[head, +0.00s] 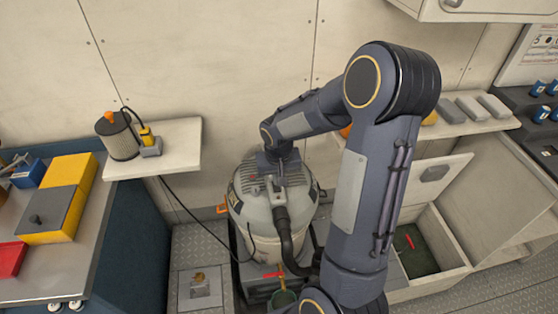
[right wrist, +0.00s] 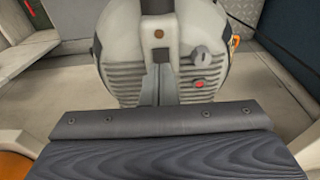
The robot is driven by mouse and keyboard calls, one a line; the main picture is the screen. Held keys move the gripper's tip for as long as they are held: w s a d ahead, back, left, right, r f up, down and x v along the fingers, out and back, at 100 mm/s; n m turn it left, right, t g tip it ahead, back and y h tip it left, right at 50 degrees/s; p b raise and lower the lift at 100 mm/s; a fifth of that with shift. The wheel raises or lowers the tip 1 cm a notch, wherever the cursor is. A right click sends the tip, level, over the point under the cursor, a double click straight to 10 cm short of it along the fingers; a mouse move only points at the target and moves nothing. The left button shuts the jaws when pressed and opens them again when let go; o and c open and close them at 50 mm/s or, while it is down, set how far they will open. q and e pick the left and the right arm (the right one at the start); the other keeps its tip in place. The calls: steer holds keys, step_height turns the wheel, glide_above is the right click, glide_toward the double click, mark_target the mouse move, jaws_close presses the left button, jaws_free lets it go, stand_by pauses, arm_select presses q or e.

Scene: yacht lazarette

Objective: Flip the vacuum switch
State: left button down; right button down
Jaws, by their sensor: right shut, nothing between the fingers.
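My right gripper (right wrist: 158,85) is shut and empty over the vacuum's top, left of the knob; contact is unclear. My left gripper is out of view.
A wall shelf (head: 185,145) at left holds a filter cartridge (head: 117,137) and a small yellow device with a black cable. A workbench with yellow boxes (head: 60,185) stands at far left. An open locker (head: 440,250) is at right. My right arm crosses the middle.

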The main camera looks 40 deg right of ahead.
steer(key=r, duration=0.1)
steer(key=r+b, duration=0.1)
steer(key=shift+s+a+r, duration=0.2)
steer(key=shift+s+r, duration=0.1)
steer(key=shift+r, duration=0.1)
arm_select(q)
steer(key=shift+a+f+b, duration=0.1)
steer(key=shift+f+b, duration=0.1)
steer(key=shift+b, duration=0.15)
arm_select(e)
step_height(320, 180, up, 8)
steer(key=s, duration=0.1)
steer(key=shift+s+a+f, duration=0.15)
steer(key=shift+a+f, duration=0.1)
steer(key=shift+a, duration=0.1)
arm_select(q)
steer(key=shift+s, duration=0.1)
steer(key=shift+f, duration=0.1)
arm_select(e)
steer(key=shift+w+d+r+t, duration=0.2)
steer(key=shift+w+d+t, duration=0.1)
steer(key=shift+w, duration=0.25)
steer(key=shift+f, duration=0.15)
